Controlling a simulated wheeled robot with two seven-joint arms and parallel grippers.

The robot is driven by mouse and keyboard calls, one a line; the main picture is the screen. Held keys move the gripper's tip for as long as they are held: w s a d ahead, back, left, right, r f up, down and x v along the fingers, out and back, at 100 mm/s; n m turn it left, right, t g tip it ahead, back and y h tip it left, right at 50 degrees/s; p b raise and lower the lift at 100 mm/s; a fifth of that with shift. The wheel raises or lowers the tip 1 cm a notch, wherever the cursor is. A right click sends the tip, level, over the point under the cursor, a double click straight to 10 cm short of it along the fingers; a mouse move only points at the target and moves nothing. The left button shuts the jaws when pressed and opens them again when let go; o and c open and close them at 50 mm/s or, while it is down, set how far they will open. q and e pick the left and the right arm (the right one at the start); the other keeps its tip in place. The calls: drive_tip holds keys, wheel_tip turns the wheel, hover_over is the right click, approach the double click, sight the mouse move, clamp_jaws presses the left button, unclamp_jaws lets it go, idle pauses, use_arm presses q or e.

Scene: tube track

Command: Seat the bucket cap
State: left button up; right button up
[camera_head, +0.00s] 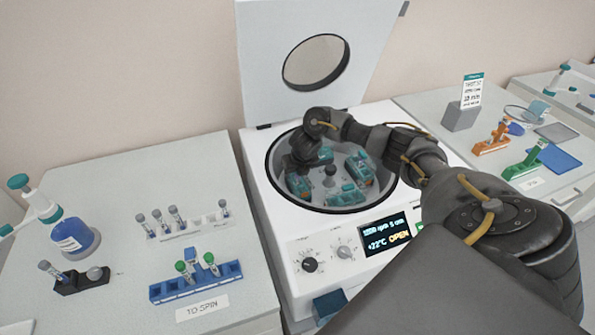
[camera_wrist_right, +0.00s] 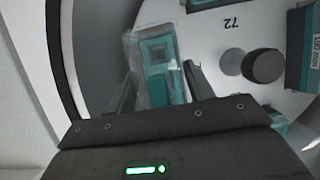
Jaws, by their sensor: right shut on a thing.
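My right gripper (camera_wrist_right: 160,82) is shut on a clear bucket cap (camera_wrist_right: 133,58), with one finger on each side of it. The cap is over a teal bucket (camera_wrist_right: 158,55) in the open centrifuge (camera_head: 268,180); I cannot tell whether it sits flush. In the head view my right arm reaches over the bowl from the right, and the gripper and held cap are mostly hidden at the bowl's left side. Other teal buckets (camera_head: 347,194) stand around the rotor. The rotor's dark central knob (camera_wrist_right: 264,66) is right of the gripper. My left gripper is out of view.
The centrifuge lid (camera_head: 262,60) stands open behind the bowl. A blue tube rack (camera_head: 197,284) and a blue-liquid bottle (camera_head: 75,238) are on the left bench. Orange (camera_head: 491,146) and green (camera_head: 522,168) holders are on the right bench. The bowl wall is close left of the gripper.

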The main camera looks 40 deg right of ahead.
drive_tip(key=shift+f, duration=0.3)
drive_tip(key=o, duration=1.1)
drive_tip(key=shift+c, duration=0.2)
drive_tip(key=shift+r, duration=0.1)
drive_tip(key=p+v, duration=0.1)
drive_tip(key=v, duration=0.8)
drive_tip(key=shift+r, duration=0.45)
drive_tip(key=shift+s+r, duration=0.35)
drive_tip(key=shift+s, duration=0.05)
